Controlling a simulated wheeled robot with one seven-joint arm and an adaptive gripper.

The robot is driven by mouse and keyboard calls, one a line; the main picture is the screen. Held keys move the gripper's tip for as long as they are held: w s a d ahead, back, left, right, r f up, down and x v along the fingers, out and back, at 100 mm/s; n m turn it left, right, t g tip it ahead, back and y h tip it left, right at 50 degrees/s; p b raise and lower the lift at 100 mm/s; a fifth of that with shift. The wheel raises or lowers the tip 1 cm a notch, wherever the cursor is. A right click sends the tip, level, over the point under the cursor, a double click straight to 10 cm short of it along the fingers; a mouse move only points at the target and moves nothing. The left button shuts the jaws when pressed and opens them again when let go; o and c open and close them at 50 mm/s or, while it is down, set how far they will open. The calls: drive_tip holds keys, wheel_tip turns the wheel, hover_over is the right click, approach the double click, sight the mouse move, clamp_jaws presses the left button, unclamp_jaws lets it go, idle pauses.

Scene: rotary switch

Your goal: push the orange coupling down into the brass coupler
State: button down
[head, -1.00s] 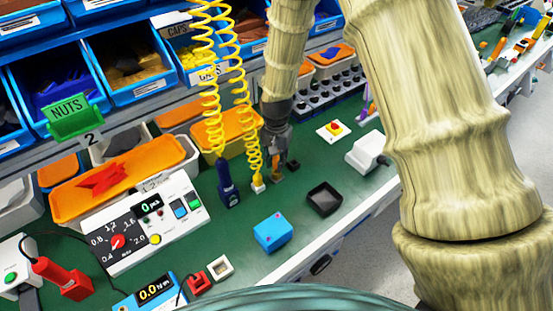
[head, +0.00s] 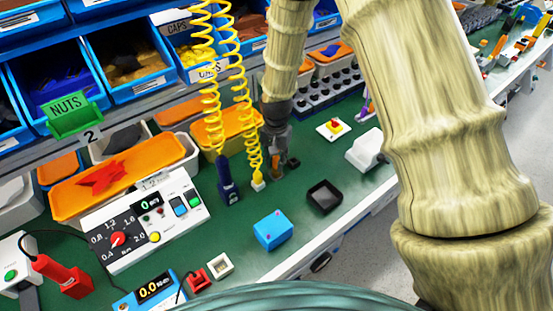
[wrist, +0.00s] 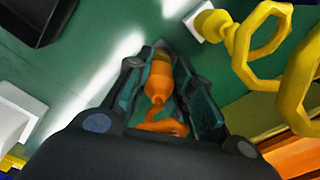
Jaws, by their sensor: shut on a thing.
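My gripper (wrist: 160,95) is shut on the orange coupling (wrist: 158,80), which sits between the two fingers in the wrist view. In the head view my gripper (head: 278,160) points down close above the green bench, right of the yellow coiled hose. Only a small orange-brown bit (head: 277,177) shows under the fingers there. I cannot make out the brass coupler for certain; the fingers and coupling cover the spot below. Whether the coupling touches it cannot be told.
The yellow coiled hose (head: 249,135) ends on a small white block (head: 257,184) just left of my gripper. An orange-topped bin (head: 235,128) is behind.

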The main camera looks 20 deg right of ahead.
drive_tip(key=shift+f, duration=0.8)
idle(0.8)
drive_tip(key=c, duration=1.2)
unclamp_jaws()
drive_tip(key=shift+o, duration=0.2)
wheel_tip(320, 180, up, 12)
drive_tip(key=shift+f, duration=0.1)
